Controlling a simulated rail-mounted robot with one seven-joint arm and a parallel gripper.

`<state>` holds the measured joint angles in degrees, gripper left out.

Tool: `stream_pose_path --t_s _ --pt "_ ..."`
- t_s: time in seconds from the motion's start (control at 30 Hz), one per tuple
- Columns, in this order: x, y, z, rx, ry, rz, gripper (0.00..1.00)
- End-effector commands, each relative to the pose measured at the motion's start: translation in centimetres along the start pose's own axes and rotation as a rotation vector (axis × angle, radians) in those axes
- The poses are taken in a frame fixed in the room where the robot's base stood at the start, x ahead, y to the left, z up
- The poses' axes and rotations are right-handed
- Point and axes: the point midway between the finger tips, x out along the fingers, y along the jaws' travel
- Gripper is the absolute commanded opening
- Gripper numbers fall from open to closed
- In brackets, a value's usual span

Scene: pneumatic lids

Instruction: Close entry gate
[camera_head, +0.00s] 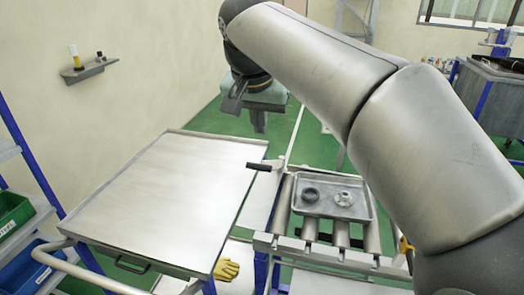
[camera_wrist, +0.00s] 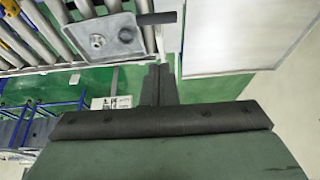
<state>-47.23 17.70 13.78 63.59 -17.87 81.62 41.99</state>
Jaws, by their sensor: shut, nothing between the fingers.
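A black handle (camera_head: 258,167) sticks out sideways at the far left corner of the roller conveyor (camera_head: 373,238), towards the metal table. It seems to belong to the entry gate, but I cannot tell the gate's exact outline or how far it is open. The handle also shows at the top of the wrist view (camera_wrist: 157,17), beside the tray. My gripper (camera_head: 261,122) hangs above and beyond the handle, apart from it. In the wrist view my gripper (camera_wrist: 159,70) has its fingers together and empty, pointing towards the handle.
A metal tray (camera_head: 345,211) holding a dark ring (camera_head: 310,194) and a light metal part (camera_head: 345,198) lies on the rollers. A large bare metal table (camera_head: 165,195) stands at left, with a yellow glove (camera_head: 227,269) below its edge. Green floor is open behind.

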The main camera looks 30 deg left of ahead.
Motion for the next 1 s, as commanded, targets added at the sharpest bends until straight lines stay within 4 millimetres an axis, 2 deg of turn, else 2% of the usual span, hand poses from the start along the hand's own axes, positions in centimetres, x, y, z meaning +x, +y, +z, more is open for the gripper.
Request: stream_pose_path --t_s 0.03,0.17,0.4,1.0 --pt "1.2 0.1 0.1 0.0 -0.003 0.003 0.0" --pt "3.8 0.1 0.0 0.0 -0.003 0.003 0.0" --pt "5.7 0.1 2.3 -0.001 0.0 0.001 0.0" --pt "6.5 0.1 3.1 0.001 0.007 -0.001 0.0"
